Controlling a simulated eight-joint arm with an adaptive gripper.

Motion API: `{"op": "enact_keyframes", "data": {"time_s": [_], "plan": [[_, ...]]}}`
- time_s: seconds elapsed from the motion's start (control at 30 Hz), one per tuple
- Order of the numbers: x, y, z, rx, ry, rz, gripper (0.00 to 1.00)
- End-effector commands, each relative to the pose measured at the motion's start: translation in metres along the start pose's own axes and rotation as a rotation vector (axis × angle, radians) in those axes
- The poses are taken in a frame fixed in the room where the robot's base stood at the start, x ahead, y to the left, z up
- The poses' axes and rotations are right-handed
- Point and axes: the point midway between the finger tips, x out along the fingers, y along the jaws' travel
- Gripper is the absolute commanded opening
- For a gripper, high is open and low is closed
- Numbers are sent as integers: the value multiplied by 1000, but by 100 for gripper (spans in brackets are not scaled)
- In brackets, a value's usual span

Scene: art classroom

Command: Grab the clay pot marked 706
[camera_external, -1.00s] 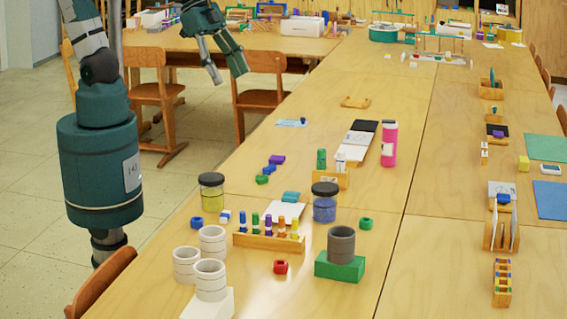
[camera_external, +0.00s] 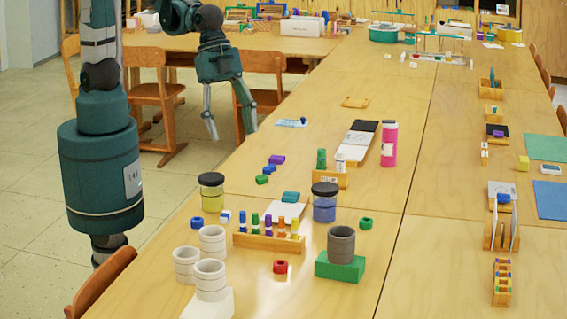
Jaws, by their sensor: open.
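No mark 706 is legible on any pot in this view. A dark grey pot (camera_external: 341,244) stands upright on a green block (camera_external: 340,268) near the front middle of the table. Three pale pots stand at the front left: one at the back (camera_external: 212,240), one at the left (camera_external: 186,265), and one in front (camera_external: 211,279) on a white block (camera_external: 208,306). My gripper (camera_external: 230,130) is open and empty, fingers pointing down, in the air by the table's left edge. In the picture it is well above and behind all these pots.
A wooden rack (camera_external: 268,243) with coloured pegs lies between the pale and grey pots. Behind are a yellow jar (camera_external: 212,194), a blue jar (camera_external: 324,203) and a pink bottle (camera_external: 389,144). A red piece (camera_external: 281,267) lies in front.

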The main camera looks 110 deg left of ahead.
Motion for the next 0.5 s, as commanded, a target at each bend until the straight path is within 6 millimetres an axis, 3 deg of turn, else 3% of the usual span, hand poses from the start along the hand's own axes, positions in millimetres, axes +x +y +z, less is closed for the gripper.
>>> {"op": "enact_keyframes", "data": {"time_s": [0.5], "plan": [[103, 59, -33, 229, -24, 121, 54]]}}
